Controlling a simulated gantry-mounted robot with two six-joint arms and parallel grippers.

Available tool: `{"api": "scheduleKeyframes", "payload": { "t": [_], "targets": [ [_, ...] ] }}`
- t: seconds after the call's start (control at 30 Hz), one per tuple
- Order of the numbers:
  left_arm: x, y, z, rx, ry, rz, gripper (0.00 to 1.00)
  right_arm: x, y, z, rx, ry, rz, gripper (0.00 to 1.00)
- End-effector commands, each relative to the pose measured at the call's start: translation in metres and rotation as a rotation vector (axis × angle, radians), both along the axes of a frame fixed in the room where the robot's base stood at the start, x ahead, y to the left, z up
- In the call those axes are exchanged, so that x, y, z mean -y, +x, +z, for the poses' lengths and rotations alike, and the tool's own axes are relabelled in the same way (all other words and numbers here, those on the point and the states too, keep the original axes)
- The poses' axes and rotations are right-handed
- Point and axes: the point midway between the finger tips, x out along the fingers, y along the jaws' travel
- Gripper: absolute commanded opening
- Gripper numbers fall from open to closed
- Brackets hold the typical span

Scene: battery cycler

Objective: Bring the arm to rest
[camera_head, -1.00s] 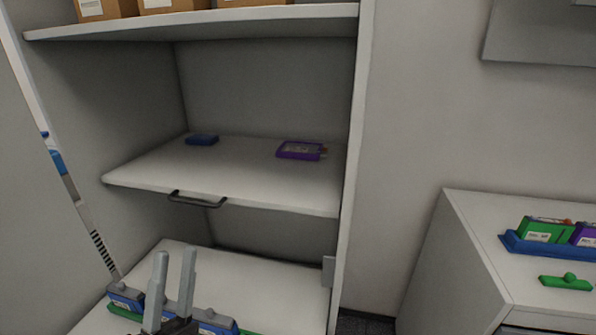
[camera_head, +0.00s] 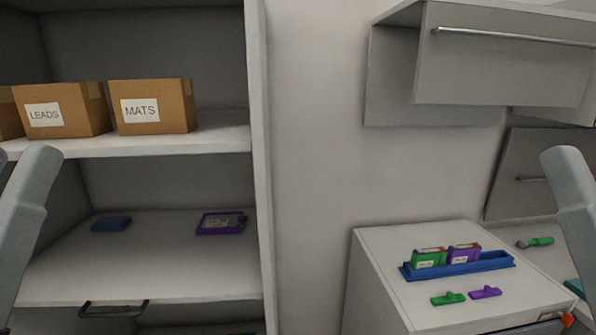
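Grey links of my own arms show at the left and right edges of the head view. Neither gripper is in view, so I cannot see whether they are open, shut or holding anything. A blue tray (camera_head: 490,263) on the white cabinet top (camera_head: 385,275) at right holds a green battery pack (camera_head: 429,259) and a purple battery pack (camera_head: 463,255), side by side. A green clip-like piece (camera_head: 448,299) and a purple one (camera_head: 485,292) lie in front of the tray. On the pull-out shelf (camera_head: 150,270) at left lie a purple-edged pack (camera_head: 221,223) and a small blue block (camera_head: 111,224).
Cardboard boxes, one labelled MATS (camera_head: 152,107) and one LEADS (camera_head: 63,110), stand on the upper shelf (camera_head: 185,142). A grey wall cabinet (camera_head: 505,65) hangs at upper right. A green tool (camera_head: 540,241) lies at the far right. The wall between shelving and cabinet is bare.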

Motion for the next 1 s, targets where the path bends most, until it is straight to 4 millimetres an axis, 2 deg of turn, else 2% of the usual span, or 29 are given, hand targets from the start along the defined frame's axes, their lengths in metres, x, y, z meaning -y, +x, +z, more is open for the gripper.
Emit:
{"api": "scheduleKeyframes", "payload": {
  "t": [0.03,0.1,0.4,0.5,0.6,0.67,0.93,1.0],
  "targets": [
    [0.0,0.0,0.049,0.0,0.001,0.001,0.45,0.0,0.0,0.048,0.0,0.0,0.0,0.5],
    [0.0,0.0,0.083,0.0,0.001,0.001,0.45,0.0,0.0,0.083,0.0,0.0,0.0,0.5],
    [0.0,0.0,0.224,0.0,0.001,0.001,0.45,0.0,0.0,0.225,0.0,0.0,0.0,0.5],
    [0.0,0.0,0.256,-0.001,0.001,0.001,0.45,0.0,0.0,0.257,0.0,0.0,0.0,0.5],
    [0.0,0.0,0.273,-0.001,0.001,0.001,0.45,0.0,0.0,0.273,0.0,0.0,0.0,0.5],
    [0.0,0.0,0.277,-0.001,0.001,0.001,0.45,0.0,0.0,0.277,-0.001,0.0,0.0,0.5],
    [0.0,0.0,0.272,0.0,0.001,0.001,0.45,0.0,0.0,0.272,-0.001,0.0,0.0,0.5],
    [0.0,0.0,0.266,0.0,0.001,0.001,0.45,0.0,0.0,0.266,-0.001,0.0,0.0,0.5]
  ]
}}
